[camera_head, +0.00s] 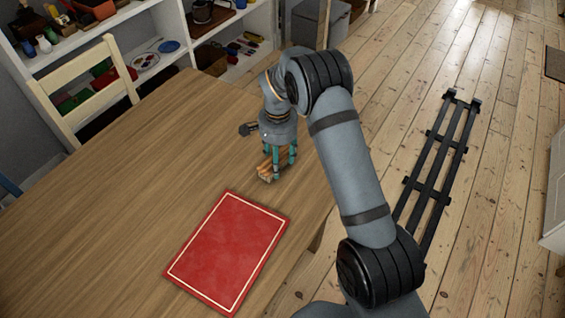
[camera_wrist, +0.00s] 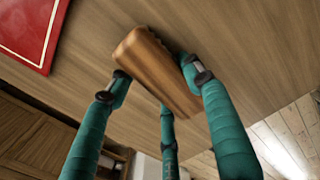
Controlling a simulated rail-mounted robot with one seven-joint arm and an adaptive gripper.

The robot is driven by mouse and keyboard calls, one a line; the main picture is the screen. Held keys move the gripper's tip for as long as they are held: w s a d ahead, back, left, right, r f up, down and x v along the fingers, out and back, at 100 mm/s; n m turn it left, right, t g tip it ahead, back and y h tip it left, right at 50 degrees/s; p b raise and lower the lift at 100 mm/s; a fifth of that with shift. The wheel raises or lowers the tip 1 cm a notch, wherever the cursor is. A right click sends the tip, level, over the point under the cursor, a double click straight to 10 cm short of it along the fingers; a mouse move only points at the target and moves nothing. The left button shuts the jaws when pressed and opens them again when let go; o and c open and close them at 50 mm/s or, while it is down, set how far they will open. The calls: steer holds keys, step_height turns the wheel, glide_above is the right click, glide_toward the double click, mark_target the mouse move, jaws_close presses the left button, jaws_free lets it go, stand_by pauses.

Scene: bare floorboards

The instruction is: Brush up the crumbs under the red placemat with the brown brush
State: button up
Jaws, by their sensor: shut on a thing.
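The red placemat (camera_head: 228,252), with a thin cream border, lies flat on the wooden table near its right edge. Its corner also shows at the top left of the wrist view (camera_wrist: 30,35). My gripper (camera_head: 278,160) has teal fingers and is beyond the placemat, near the table's far right edge. It is shut on the brown brush (camera_wrist: 158,70), a wooden block held between the fingers. In the head view the brush (camera_head: 266,174) is partly hidden by the fingers; I cannot tell whether it touches the table. I see no crumbs; the area under the placemat is hidden.
The table (camera_head: 110,220) is largely clear to the left of the placemat. A cream chair (camera_head: 85,85) stands at the table's far side. Shelves (camera_head: 150,62) with several small items stand behind it. Open floorboards (camera_head: 490,150) lie to the right.

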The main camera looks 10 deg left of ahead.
step_height(320, 180, up, 2)
steer(key=shift+w+r, duration=0.1)
steer(key=shift+d+r+p, duration=0.15)
steer(key=shift+r+p, duration=0.6)
steer(key=shift+r, duration=0.05)
steer(key=shift+r+p, duration=1.45)
steer(key=shift+r, duration=0.7)
